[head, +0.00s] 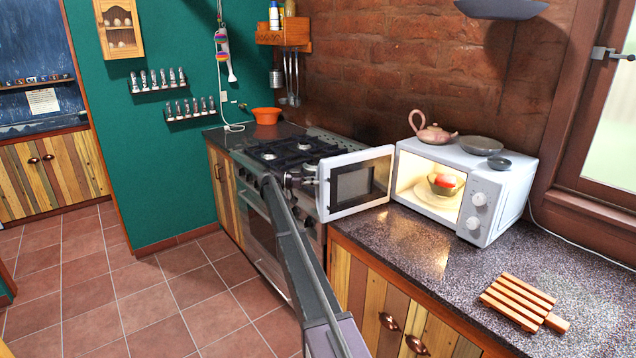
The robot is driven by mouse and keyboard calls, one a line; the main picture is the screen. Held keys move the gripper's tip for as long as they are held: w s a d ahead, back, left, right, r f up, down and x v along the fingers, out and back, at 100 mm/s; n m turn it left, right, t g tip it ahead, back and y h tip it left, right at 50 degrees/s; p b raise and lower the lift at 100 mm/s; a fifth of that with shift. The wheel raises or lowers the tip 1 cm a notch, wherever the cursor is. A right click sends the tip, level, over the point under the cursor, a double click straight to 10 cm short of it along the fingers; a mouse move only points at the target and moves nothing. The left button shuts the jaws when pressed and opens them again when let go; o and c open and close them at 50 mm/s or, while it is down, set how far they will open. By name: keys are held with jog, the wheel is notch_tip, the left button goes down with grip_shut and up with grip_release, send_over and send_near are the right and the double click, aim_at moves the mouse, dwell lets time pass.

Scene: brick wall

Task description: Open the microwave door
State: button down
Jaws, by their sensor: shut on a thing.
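The white microwave (480,193) stands on the dark speckled counter. Its door (352,184) is swung wide open to the left, and the lit inside shows a bowl with a red thing in it (445,183) on the turntable. My gripper (312,183) is at the free left edge of the door, shut on the door's edge or handle; the exact contact is small and partly hidden. My arm reaches up to it from the bottom of the picture.
A teapot (432,132) and dishes (481,146) sit on the microwave. A wooden rack (523,302) lies on the counter at the right. The stove (290,155) is behind my gripper. The tiled floor (140,290) at the left is clear.

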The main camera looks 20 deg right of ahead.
jog(key=c, duration=0.6)
grip_release()
jog(key=shift+c, duration=0.2)
jog(key=shift+w, duration=0.1)
jog(key=v, duration=0.7)
jog(key=shift+a, duration=0.2)
